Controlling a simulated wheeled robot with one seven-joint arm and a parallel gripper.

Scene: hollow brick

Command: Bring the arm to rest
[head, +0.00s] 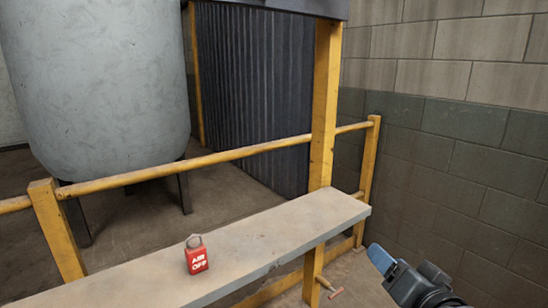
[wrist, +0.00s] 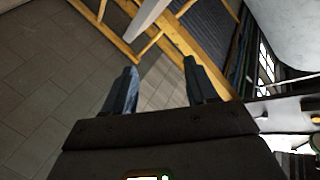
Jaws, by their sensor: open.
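My gripper (head: 381,258) shows at the lower right of the head view, beside the right end of the shelf and apart from it. In the wrist view its two fingers (wrist: 160,82) stand apart with nothing between them. The view past them is tilted, with the wall on the left and yellow rails beyond the fingertips. Most of my arm is outside the head view.
A grey shelf (head: 275,232) runs along a yellow railing (head: 200,163). A red "AIR OFF" padlock (head: 197,261) stands on it. A yellow post (head: 325,105) rises at its right end. A block wall (head: 475,170) bounds the right. A large grey tank (head: 100,90) stands behind the railing.

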